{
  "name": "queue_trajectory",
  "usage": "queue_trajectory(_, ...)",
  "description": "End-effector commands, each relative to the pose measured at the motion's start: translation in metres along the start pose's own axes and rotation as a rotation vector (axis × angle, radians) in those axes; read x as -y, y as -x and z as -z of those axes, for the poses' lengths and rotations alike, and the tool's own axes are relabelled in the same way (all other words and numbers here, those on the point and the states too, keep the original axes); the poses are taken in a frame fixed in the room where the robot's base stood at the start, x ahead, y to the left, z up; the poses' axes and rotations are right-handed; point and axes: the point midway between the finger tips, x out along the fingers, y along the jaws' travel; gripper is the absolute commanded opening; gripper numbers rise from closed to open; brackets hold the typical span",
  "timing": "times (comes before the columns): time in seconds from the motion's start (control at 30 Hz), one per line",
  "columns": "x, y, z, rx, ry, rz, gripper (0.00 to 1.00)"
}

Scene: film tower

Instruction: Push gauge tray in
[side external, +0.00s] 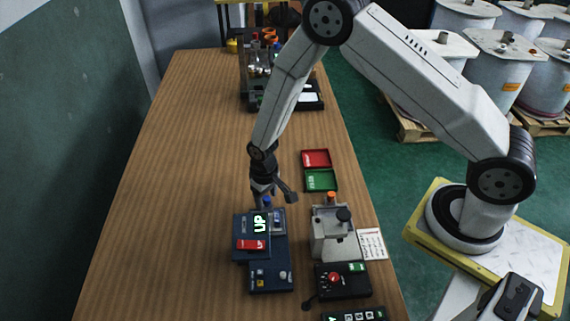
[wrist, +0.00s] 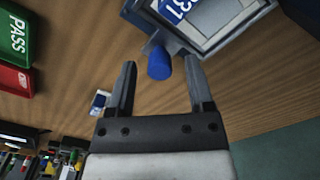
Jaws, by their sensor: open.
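The dark blue gauge unit stands on the wooden bench in the side external view, with a lit "UP" panel (side external: 260,224) on top. What looks like its tray (side external: 278,218) sticks out on the far side, below my gripper (side external: 266,190). In the wrist view the tray (wrist: 205,48) is a grey frame with a blue label at the top. A blue knob (wrist: 158,65) on its near edge lies between the fingertips of my gripper (wrist: 160,75). The gripper is open, with a gap on each side of the knob. Whether a finger touches the tray cannot be told.
A grey fixture (side external: 331,236) and a black box with a red button (side external: 343,280) stand right of the gauge unit. A red tray (side external: 316,158) and a green tray (side external: 321,180) lie behind. The bench's left side is clear.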

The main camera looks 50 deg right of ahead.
Motion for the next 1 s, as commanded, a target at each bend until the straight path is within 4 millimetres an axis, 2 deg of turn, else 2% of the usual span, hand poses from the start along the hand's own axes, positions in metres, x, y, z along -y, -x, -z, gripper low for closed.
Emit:
queue_trajectory(0.1, 0.0000, 0.0000, 0.0000, 0.000, 0.000, 0.000, 0.67)
queue_trajectory(0.13, 0.0000, 0.0000, 0.0000, 0.000, 0.000, 0.000, 0.64)
queue_trajectory(0.33, 0.0000, 0.0001, 0.0000, 0.000, 0.000, 0.000, 0.00)
queue_trajectory(1.0, 0.0001, 0.0004, 0.0002, 0.000, 0.000, 0.000, 0.00)
